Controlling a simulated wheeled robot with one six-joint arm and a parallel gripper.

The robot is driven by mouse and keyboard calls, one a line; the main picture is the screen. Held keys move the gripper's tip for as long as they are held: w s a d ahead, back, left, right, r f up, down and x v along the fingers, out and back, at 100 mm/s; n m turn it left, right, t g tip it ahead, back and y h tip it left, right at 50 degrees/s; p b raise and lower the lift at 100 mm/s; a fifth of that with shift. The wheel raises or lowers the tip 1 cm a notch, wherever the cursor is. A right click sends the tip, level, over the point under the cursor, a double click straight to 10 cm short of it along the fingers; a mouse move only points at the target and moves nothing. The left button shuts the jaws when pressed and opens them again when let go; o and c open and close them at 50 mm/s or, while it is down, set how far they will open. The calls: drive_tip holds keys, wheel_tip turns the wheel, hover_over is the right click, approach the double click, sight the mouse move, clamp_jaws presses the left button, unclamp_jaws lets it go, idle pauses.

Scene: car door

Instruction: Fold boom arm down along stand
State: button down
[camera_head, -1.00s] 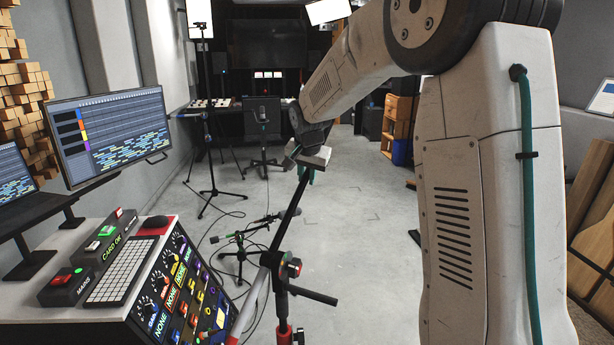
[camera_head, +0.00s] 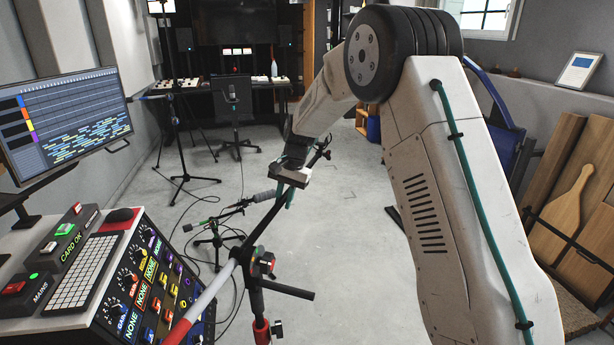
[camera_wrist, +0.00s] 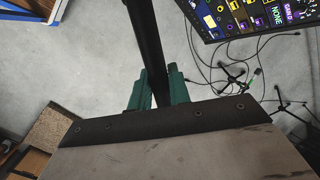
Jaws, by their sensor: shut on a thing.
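The boom arm (camera_head: 267,219) is a thin black tube slanting up and right from a pivot clamp (camera_head: 256,262) with a red-marked knob. Its grey and red lower end (camera_head: 203,304) extends down-left beside the mixing console. The stand (camera_head: 261,331) rises below the clamp, with a red collar; its base is out of view. My gripper (camera_head: 288,194) is shut on the boom arm near its upper end, whose tip shows just beyond my wrist. In the wrist view, the teal fingers of my gripper (camera_wrist: 158,92) close around the black tube (camera_wrist: 148,42).
The mixing console (camera_head: 150,285) stands close at the left of the stand. A smaller microphone stand (camera_head: 216,240) and floor cables lie behind it. Wooden boards (camera_head: 560,190) lean at right. Open floor (camera_head: 350,230) lies right of the boom.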

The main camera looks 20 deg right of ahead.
drive_tip(key=s+a+f+g+y, duration=0.2)
drive_tip(key=f+g, duration=0.1)
drive_tip(key=f, duration=0.4)
drive_tip(key=s+a+f+g+y, duration=0.1)
drive_tip(key=s+f+g+y, duration=0.1)
drive_tip(key=f, duration=0.5)
drive_tip(key=s+a+f+m+g+y, duration=0.1)
drive_tip(key=s+a+f+g+y, duration=0.4)
drive_tip(key=s+a+f, duration=0.3)
drive_tip(key=shift+s+a+f+m+y, duration=0.3)
drive_tip(key=shift+s+a+f+m, duration=0.1)
drive_tip(key=shift+s+f, duration=0.65)
drive_tip(key=shift+s+r, duration=0.1)
drive_tip(key=c, duration=1.3)
unclamp_jaws()
drive_tip(key=shift+c, duration=0.2)
